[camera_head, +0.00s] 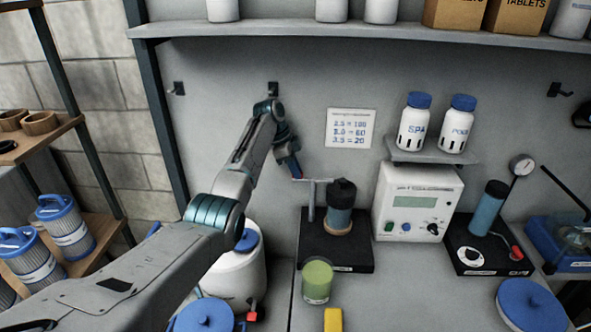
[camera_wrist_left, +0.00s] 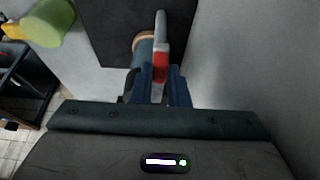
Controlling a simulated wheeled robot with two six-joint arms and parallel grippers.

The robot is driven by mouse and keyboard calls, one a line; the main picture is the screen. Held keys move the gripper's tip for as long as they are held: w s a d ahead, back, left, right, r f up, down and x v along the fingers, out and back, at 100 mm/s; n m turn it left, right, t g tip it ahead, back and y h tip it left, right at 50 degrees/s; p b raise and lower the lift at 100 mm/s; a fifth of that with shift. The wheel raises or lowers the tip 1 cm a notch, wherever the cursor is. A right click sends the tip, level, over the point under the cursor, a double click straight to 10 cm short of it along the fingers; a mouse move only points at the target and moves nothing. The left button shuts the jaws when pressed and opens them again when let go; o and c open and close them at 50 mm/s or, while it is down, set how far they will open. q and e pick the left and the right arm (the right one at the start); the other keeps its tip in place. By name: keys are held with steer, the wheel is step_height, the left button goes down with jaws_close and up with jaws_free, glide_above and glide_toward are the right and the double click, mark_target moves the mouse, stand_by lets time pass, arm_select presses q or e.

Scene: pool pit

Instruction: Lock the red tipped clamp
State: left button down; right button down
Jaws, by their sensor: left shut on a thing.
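The red tipped clamp (camera_head: 319,181) is a grey bar with a red end, on a post over a black base (camera_head: 333,251). A dark-capped blue cylinder (camera_head: 340,212) stands on that base, beside the post. My left gripper (camera_head: 294,174) reaches the left end of the bar from above. In the left wrist view the blue fingers (camera_wrist_left: 160,88) are shut on the red tip (camera_wrist_left: 159,66), and the grey bar (camera_wrist_left: 161,32) runs away from them. The fingers hide part of the tip. My right gripper is not in view.
A green cup (camera_head: 317,281) stands in front of the base, with a yellow object (camera_head: 333,319) nearby. A white control box (camera_head: 417,203) is to the right, and a white tub (camera_head: 236,274) is to the left, behind my arm. A shelf (camera_head: 380,34) runs above.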

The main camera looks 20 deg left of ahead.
arm_select(q)
steer(key=c, duration=1.4)
jaws_free()
